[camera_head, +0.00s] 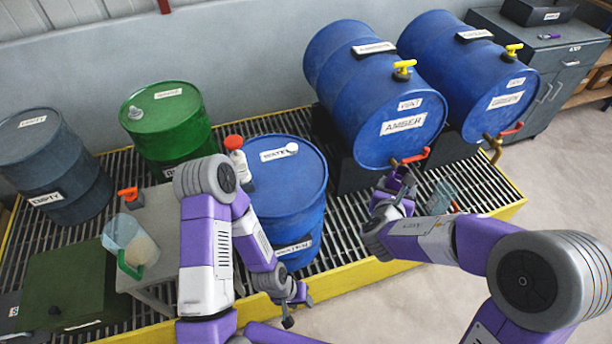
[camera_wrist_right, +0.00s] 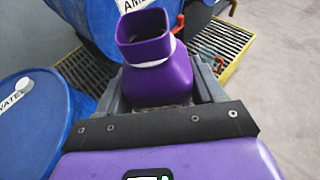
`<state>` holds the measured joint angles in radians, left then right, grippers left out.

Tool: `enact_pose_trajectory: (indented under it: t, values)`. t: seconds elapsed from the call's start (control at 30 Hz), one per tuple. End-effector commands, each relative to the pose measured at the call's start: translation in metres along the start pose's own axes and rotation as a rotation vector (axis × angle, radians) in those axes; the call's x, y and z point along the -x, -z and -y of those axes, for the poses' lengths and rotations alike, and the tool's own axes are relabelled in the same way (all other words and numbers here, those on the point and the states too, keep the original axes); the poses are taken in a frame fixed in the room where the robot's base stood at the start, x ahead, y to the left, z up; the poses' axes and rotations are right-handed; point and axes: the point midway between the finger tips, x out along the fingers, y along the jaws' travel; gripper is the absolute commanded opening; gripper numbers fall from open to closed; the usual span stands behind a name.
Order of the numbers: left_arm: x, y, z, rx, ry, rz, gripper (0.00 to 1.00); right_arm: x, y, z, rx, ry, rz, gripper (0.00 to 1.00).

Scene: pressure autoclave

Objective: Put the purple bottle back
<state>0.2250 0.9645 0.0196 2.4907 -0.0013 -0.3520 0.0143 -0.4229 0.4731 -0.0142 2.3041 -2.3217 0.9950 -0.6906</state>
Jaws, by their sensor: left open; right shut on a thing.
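The purple bottle (camera_wrist_right: 160,82) has a square open mouth and a pale band around its neck. My right gripper (camera_wrist_right: 165,98) is shut on it, with one jaw on each side. In the head view the purple bottle (camera_head: 400,178) is small and partly hidden, held by my right gripper (camera_head: 390,196) in front of the AMBER drum (camera_head: 388,142) near its red tap handle (camera_head: 416,155). My left gripper (camera_head: 297,307) is open and empty, low in front of the platform's yellow edge.
The upright blue water drum (camera_head: 288,163) stands between my arms. A clear jug with a green handle (camera_head: 140,271) stands on a grey stand at left. A second drum (camera_head: 466,72) lies at the back right. A clear container (camera_head: 442,198) is on the grating. The floor at right is clear.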

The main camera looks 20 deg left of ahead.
Motion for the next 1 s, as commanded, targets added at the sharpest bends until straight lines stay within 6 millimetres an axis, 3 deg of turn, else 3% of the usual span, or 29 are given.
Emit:
enact_pose_trajectory:
  t: [0.03,0.2,0.3,0.4,0.6,0.8,1.0]
  values:
    - [0.007,-0.001,-0.003,0.000,0.000,0.000,0.43,-0.002,-0.014,-0.035,0.014,-0.047,0.006,0.26]
    - [0.019,-0.001,-0.007,0.000,0.000,0.000,0.43,0.000,-0.040,-0.136,0.052,-0.184,0.008,0.26]
    - [0.023,-0.001,-0.009,0.000,0.000,0.000,0.43,0.007,-0.049,-0.183,0.068,-0.250,0.007,0.26]
    - [0.027,-0.001,-0.010,0.000,0.000,0.000,0.43,0.015,-0.054,-0.217,0.076,-0.298,0.005,0.26]
    - [0.025,-0.001,-0.009,0.000,0.000,0.000,0.43,0.019,-0.048,-0.246,0.087,-0.340,0.001,0.26]
    - [0.013,-0.001,-0.005,0.000,0.000,0.000,0.43,0.004,-0.012,-0.248,0.087,-0.341,0.000,0.26]
    - [0.009,0.000,-0.003,0.000,0.000,0.000,0.43,-0.002,0.004,-0.249,0.085,-0.341,0.003,0.26]
